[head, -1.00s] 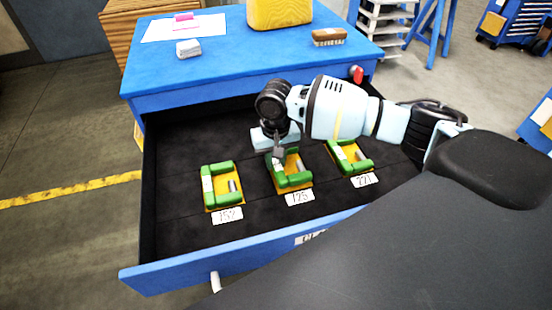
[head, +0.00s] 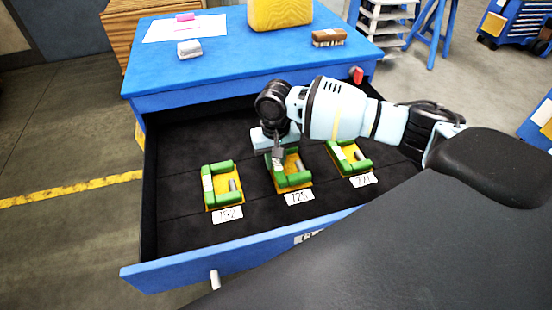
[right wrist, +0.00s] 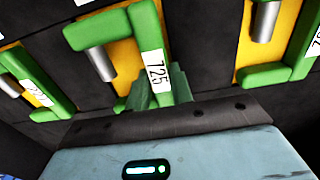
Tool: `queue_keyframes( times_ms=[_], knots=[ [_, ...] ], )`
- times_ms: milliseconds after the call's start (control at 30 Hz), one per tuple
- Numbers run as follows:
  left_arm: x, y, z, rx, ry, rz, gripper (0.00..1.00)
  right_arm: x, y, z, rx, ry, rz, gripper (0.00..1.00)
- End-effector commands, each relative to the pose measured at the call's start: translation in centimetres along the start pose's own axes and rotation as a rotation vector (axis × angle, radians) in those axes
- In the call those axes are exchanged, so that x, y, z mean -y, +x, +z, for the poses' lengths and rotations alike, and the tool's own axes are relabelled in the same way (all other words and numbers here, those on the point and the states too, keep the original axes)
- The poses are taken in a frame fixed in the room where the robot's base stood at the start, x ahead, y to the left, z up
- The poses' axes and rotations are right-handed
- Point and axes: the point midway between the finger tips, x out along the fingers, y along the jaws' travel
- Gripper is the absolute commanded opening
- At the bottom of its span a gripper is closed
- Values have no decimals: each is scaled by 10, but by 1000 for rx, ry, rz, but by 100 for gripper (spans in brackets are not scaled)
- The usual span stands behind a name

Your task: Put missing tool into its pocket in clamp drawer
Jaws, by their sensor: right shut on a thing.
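The blue clamp drawer (head: 240,250) is pulled open, with a dark lining. Three green clamps lie in yellow pockets behind white number cards: one at card 752 (head: 227,214) on the left, one at card 725 (head: 299,197) in the middle, one at the right card (head: 364,179). My right gripper (head: 277,157) reaches down at the middle clamp (head: 296,181) and is shut on its rear left part. In the right wrist view the fingers (right wrist: 160,88) close on this clamp (right wrist: 146,28), which lies over its yellow pocket (right wrist: 122,58). My left gripper is not in view.
The blue cabinet top (head: 225,68) behind holds a yellow case (head: 279,12), a brown brush (head: 329,38), a grey block (head: 189,49) and a white sheet with a pink item. A red object (head: 357,74) sits at the drawer's back right. The drawer's left rear floor is bare.

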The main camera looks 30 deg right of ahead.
Motion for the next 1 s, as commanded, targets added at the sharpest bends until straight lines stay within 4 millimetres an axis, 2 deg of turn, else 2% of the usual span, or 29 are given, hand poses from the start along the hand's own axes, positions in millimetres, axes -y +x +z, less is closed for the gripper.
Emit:
queue_keyframes(
  times_ms=[1000],
  knots=[
    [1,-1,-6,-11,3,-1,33,0,4,0,-1,0,-2,0]
  ],
)
